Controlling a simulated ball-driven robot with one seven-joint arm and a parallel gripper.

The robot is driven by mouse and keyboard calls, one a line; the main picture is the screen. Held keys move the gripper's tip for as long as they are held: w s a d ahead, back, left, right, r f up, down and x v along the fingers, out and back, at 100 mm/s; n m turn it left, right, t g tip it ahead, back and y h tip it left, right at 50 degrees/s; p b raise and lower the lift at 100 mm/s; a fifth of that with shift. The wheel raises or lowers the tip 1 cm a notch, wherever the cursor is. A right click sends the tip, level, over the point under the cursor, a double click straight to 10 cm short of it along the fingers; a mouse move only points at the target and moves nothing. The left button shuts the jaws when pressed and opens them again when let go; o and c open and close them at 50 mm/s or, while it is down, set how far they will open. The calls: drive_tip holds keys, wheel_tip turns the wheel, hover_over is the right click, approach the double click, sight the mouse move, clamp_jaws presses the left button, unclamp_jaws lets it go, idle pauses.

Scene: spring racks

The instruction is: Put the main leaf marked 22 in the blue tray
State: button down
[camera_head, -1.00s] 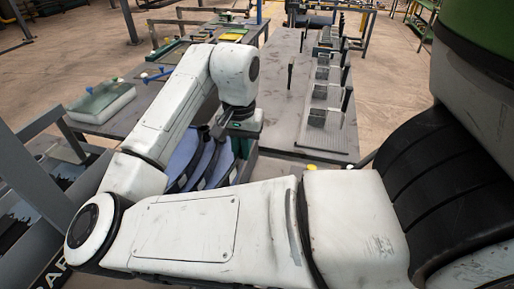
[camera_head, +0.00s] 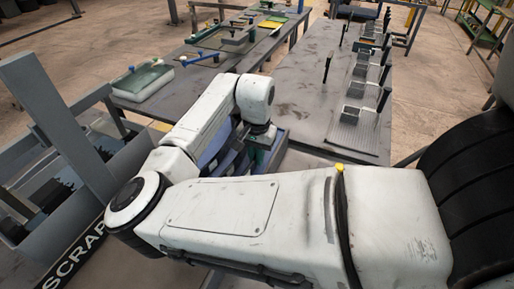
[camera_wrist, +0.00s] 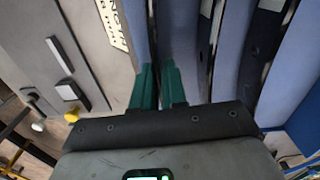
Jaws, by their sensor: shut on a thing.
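My gripper (camera_wrist: 157,85) points down in the wrist view, its two green fingers close together on a thin, edge-on leaf (camera_wrist: 146,25). No number 22 can be read on it. Broad blue-grey curved bands (camera_wrist: 232,45) stand beside it to the right, with dark gaps between. A blue wall (camera_wrist: 305,125), which looks like part of the blue tray, shows at the right edge. In the head view my gripper (camera_head: 258,150) is low among the blue curved shapes (camera_head: 214,150), beside a blue side wall (camera_head: 279,150). My arm hides much of this area.
A bin marked SCRAP (camera_head: 85,245) stands at the left with dark pieces inside. A grey bench (camera_head: 310,95) ahead carries upright posts and several ribbed racks (camera_head: 353,125) on its right.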

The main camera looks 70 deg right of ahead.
idle(0.3)
drive_tip(key=c, duration=1.2)
unclamp_jaws()
drive_tip(key=shift+f, duration=0.1)
drive_tip(key=shift+o, duration=0.2)
wheel_tip(320, 180, up, 12)
drive_tip(key=b, duration=0.2)
